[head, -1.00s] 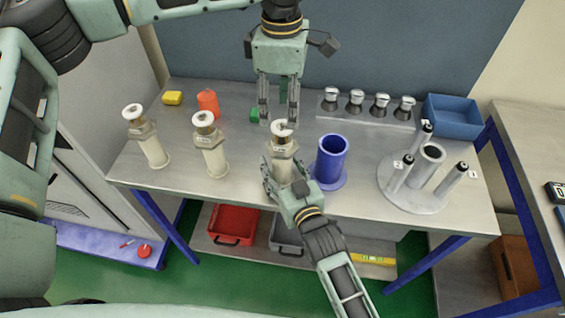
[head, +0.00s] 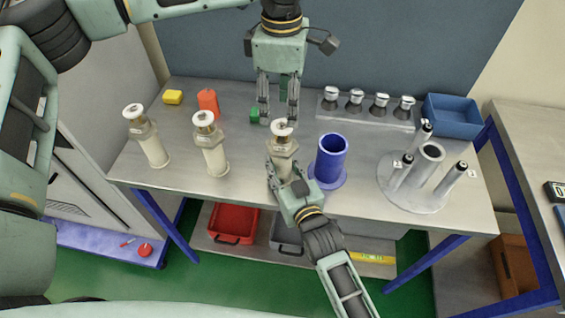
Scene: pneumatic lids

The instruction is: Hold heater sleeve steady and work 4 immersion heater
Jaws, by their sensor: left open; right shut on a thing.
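Three cream sleeves stand upright on the bench, each with a metal hex collar and a white-capped heater on top: one at the left (head: 153,152), one in the middle (head: 215,160) and one at the right (head: 283,147). My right gripper (head: 284,170) is shut on the right sleeve from the front, below its collar, and hides its lower part. My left gripper (head: 277,117) is open and points down just above and behind the white cap (head: 281,127) of that heater. I see nothing between its fingers, and contact with the cap cannot be told.
A blue cup (head: 331,160) stands close right of the held sleeve. A round stand (head: 415,198) with several dark-topped rods is further right. Behind are a rack (head: 367,117) of several knobs, a blue bin (head: 452,117), a green block (head: 255,115), a red item (head: 208,103) and a yellow block (head: 173,97).

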